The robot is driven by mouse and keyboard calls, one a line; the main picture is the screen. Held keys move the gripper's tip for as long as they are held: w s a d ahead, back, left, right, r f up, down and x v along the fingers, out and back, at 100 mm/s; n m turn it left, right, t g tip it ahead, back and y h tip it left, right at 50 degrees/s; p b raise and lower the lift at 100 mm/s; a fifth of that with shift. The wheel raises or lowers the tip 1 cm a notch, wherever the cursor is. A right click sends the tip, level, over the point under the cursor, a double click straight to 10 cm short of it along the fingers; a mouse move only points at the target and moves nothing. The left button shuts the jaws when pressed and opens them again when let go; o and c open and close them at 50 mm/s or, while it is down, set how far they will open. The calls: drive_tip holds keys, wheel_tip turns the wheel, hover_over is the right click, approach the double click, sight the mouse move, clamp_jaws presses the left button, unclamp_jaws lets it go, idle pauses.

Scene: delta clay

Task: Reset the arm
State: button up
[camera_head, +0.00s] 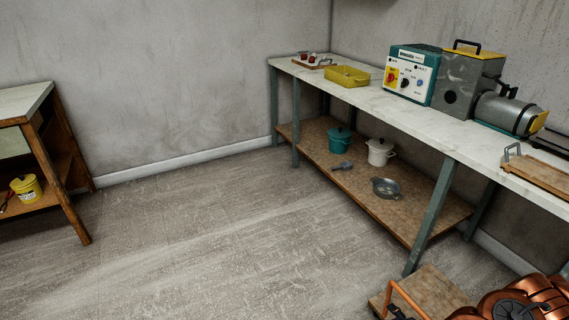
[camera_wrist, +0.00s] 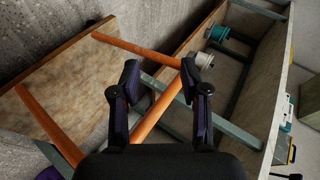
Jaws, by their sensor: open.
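My gripper (camera_wrist: 160,76) shows in the wrist view with its two dark fingers apart and nothing between them. Behind the fingers, in that view, are orange rails (camera_wrist: 150,118) and a wooden board (camera_wrist: 85,82). The gripper appears apart from them. The gripper cannot be made out in the head view. My arm's overall pose is not fully visible.
A workbench (camera_head: 360,97) along the right wall bears a yellow tray (camera_head: 347,76), a teal control box (camera_head: 410,74) and a grey machine (camera_head: 468,78). Its lower shelf holds pots (camera_head: 380,151). A wooden platform (camera_head: 440,293) stands nearby. Open floor lies centre left.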

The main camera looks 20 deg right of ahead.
drive_tip(key=w+a+r+n+g+y, duration=0.1)
drive_tip(key=w+a+r+n+g, duration=0.15)
drive_tip(key=a+r+n, duration=0.35)
drive_tip(key=w+a+r+n+g, duration=0.2)
drive_tip(key=a+r+g, duration=0.15)
drive_tip(key=r, duration=0.45)
drive_tip(key=w+a+r+n+g+y, duration=0.1)
drive_tip(key=w+a+r+n+g, duration=0.1)
drive_tip(key=a+r+n+g, duration=0.35)
drive_tip(key=s+a+r+n+g+y, duration=0.1)
drive_tip(key=s+a+r+n, duration=0.1)
drive_tip(key=s+a+r, duration=0.75)
drive_tip(key=s+a+r+n+g, duration=0.25)
drive_tip(key=s+a+r, duration=0.45)
drive_tip(key=a+r, duration=0.45)
wheel_tip(320, 180, up, 18)
drive_tip(key=a+t+p, duration=0.1)
drive_tip(key=t+p, duration=0.1)
drive_tip(key=p, duration=1.6)
drive_tip(key=shift+s+a+r, duration=0.15)
drive_tip(key=shift+s+a, duration=0.1)
drive_tip(key=shift+s, duration=0.1)
drive_tip(key=shift+d, duration=0.15)
